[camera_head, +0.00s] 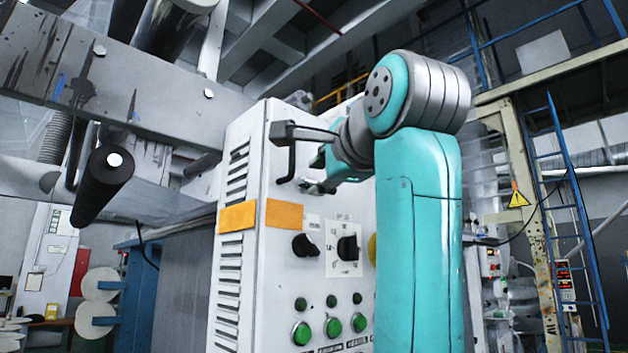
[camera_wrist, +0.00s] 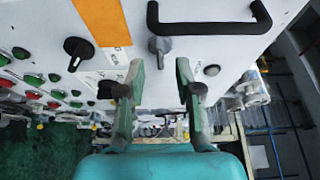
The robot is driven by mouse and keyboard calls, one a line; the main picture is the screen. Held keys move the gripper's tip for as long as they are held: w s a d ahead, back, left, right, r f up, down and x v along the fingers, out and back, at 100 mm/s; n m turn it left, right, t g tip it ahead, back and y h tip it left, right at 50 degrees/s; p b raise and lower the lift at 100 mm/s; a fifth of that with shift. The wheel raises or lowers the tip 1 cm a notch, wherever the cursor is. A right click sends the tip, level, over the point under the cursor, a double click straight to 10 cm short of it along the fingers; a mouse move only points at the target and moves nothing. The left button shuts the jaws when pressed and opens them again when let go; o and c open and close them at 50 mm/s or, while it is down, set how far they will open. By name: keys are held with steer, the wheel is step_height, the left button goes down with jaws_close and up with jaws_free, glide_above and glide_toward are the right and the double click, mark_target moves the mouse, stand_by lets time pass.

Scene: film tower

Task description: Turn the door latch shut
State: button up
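The door latch is a small grey turn lever (camera_wrist: 160,47) on the light cabinet face in the wrist view. Its short arm points down in that picture, toward the space between my fingers. My gripper (camera_wrist: 156,75) is open, with one green finger on each side of the lever's line and a gap between them. I cannot tell whether either finger touches the latch. In the head view my gripper (camera_head: 318,174) is at the upper cabinet front. The latch there cannot be told apart clearly from the fingertips.
A black bar handle (camera_wrist: 207,27) sticks out beside the latch; it also shows in the head view (camera_head: 286,163). An orange strip (camera_head: 284,214), black rotary knobs (camera_head: 306,245) and several green buttons (camera_head: 333,327) lie below. A dark roller (camera_head: 104,180) is at left.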

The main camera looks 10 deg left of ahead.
mark_target(312, 182)
steer(key=shift+x, duration=1.65)
jaws_close()
